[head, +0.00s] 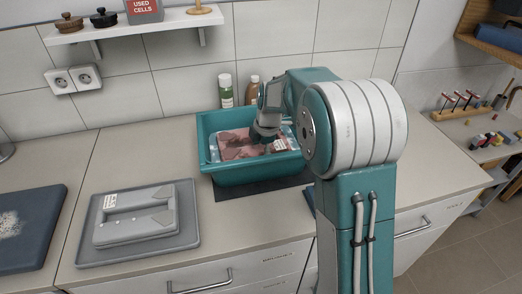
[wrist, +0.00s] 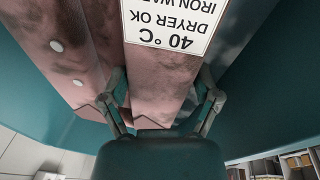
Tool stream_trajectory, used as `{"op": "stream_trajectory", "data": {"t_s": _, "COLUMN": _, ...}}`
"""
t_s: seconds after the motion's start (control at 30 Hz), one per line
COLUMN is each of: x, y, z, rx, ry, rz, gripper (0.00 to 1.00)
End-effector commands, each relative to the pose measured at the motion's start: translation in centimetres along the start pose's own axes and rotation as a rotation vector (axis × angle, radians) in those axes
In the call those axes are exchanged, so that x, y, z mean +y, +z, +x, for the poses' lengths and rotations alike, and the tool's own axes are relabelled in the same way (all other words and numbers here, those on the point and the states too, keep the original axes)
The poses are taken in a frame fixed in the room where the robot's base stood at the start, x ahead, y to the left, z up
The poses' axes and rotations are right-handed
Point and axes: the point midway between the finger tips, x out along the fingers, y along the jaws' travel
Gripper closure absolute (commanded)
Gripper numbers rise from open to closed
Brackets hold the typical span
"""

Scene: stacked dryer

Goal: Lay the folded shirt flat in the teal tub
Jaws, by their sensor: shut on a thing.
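The folded shirt (head: 238,146) is pink with dark blotches and lies within the walls of the teal tub (head: 250,176), looking about level. In the wrist view the shirt (wrist: 90,60) fills the upper left and middle, with pale buttons and an upside-down white care label (wrist: 170,22). The teal tub wall (wrist: 28,100) shows beside it. My gripper (head: 264,136) reaches down into the tub at the shirt's right part. In the wrist view my gripper's fingers (wrist: 163,92) are shut on the shirt's near edge. Whether the shirt's underside touches the tub floor is hidden.
The tub stands on a dark mat (head: 232,190) on the counter. A grey tray (head: 92,262) with a grey device is to the left, beside a dark board (head: 30,230). A shelf (head: 130,28) hangs above.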

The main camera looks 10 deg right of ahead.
Motion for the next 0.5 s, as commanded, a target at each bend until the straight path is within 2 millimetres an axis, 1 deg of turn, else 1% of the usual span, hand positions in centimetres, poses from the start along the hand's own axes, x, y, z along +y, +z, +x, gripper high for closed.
{"op": "stream_trajectory", "data": {"t_s": 0.5, "x": -0.1, "y": 0.1, "z": 1.0, "rx": 0.0, "ry": 0.001, "rz": 0.0, "gripper": 0.78}}
